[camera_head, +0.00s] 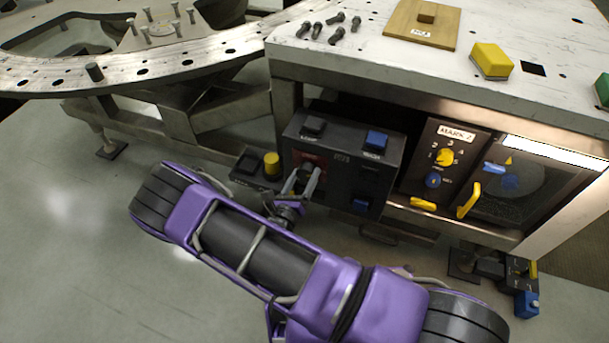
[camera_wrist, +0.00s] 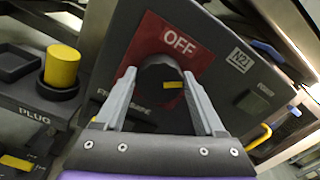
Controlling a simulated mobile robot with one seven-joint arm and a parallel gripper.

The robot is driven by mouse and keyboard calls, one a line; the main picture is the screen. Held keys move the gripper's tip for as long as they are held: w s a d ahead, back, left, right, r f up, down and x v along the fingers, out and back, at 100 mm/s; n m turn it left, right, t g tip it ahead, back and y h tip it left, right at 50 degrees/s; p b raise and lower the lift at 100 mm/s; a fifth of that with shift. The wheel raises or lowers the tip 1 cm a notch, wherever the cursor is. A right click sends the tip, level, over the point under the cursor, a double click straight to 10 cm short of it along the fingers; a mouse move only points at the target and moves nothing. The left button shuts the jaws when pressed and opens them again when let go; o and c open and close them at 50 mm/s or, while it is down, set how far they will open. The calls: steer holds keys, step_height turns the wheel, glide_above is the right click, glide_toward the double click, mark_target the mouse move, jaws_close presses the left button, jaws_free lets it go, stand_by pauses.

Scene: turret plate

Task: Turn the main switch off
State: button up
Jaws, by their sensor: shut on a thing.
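The main switch is a black round knob (camera_wrist: 160,78) with a yellow mark, set on a red plate (camera_wrist: 180,38) labelled "OFF" in the wrist view. My gripper (camera_wrist: 160,90) has one finger on each side of the knob and is shut on it. In the head view my gripper (camera_head: 303,182) reaches the front of the dark control box (camera_head: 350,135), at the red plate (camera_head: 312,160). My fingers hide part of the knob and the lower lettering on the plate.
A yellow cylinder labelled "PLUG" (camera_head: 271,164) stands left of the box. The "MARK 2" panel (camera_head: 440,165) with yellow handles is farther right. A steel table (camera_head: 350,65) overhangs the box. The floor at left is clear.

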steer(key=n, duration=0.5)
steer(key=shift+a+n, duration=0.1)
steer(key=shift+n, duration=0.3)
steer(key=n, duration=0.5)
steer(key=shift+f+p, duration=0.15)
steer(key=shift+p, duration=0.2)
steer(key=shift+n, duration=0.3)
steer(key=o, duration=1.3)
steer(key=shift+o, duration=0.2)
steer(key=v, duration=1.7)
steer(key=shift+s+p, duration=0.2)
steer(key=shift+p, duration=0.25)
steer(key=shift+a, duration=0.1)
